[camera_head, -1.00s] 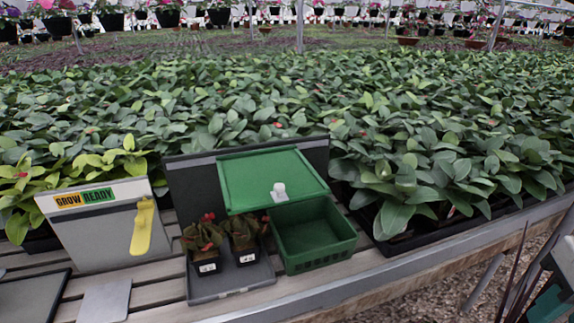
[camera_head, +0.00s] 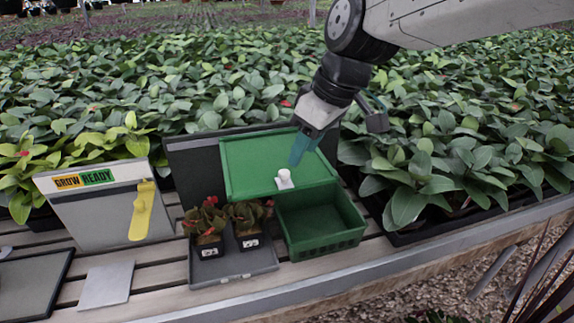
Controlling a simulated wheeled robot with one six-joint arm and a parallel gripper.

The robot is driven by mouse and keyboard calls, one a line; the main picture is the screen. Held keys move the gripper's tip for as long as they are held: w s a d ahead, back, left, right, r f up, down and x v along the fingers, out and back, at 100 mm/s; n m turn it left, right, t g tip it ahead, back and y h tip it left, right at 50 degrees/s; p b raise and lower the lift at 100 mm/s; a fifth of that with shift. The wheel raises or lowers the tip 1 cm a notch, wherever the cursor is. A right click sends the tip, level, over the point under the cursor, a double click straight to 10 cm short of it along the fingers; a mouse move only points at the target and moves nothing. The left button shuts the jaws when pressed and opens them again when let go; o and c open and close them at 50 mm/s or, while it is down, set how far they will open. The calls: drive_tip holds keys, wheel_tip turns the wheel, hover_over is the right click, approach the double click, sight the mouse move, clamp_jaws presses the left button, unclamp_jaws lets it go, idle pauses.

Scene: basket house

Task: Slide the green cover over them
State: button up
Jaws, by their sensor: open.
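The green cover (camera_head: 255,168) is a flat panel with a raised rim and a white knob (camera_head: 284,179) near its lower right edge. It lies behind the green basket (camera_head: 318,243), partly over its back edge. The basket is empty inside as far as I can see. Two potted plants, one (camera_head: 207,227) left and one (camera_head: 248,221) right, stand on a grey tray (camera_head: 233,269) left of the basket. My gripper (camera_head: 297,163) is above the cover's right part, just above and right of the knob. It is open and holds nothing; its teal fingers overlap in this view.
A sign box (camera_head: 103,206) reading "GROW READY" with a yellow lever (camera_head: 142,211) stands at the left. A dark upright panel (camera_head: 193,165) is behind the cover. A grey plate (camera_head: 105,284) lies at lower left. Dense leafy plants fill the back and right.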

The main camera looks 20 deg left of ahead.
sight(284, 172)
drive_tip(key=shift+n, duration=0.5)
drive_tip(key=x, duration=0.2)
drive_tip(key=a+x, duration=0.1)
drive_tip(key=x, duration=0.2)
drive_tip(key=w+x, duration=0.1)
drive_tip(key=x, duration=0.1)
drive_tip(key=shift+a+r, duration=0.1)
drive_tip(key=shift+a, duration=0.1)
drive_tip(key=shift+c, duration=0.3)
